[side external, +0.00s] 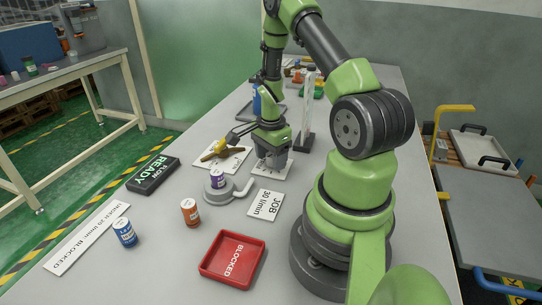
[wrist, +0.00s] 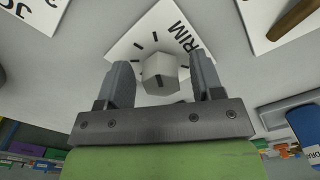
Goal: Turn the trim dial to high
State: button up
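The trim dial has a pale grey, faceted knob (wrist: 161,68) with a dark pointer line. It stands on a white plate (wrist: 126,45) with black tick marks and lettering ending in "RIM". In the wrist view my gripper (wrist: 160,80) is open, with one finger on each side of the knob and a visible gap at both sides. In the side external view my gripper (side external: 271,163) is low over the plate (side external: 258,175) and hides the knob. I cannot make out a high mark.
A white plate with a yellow-and-brown handle (side external: 216,149) lies left of the dial. A purple-labelled jar (side external: 217,179) stands on a grey round base nearby. A JOB card (side external: 265,205), orange jar (side external: 190,212), blue jar (side external: 124,232), red BLOCKED tray (side external: 220,276) and black READY sign (side external: 152,175) lie around.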

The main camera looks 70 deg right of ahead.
aim_at(270, 155)
notch_tip(270, 155, up, 10)
jog(key=shift+f, duration=0.1)
dwell(0.5)
dwell(0.4)
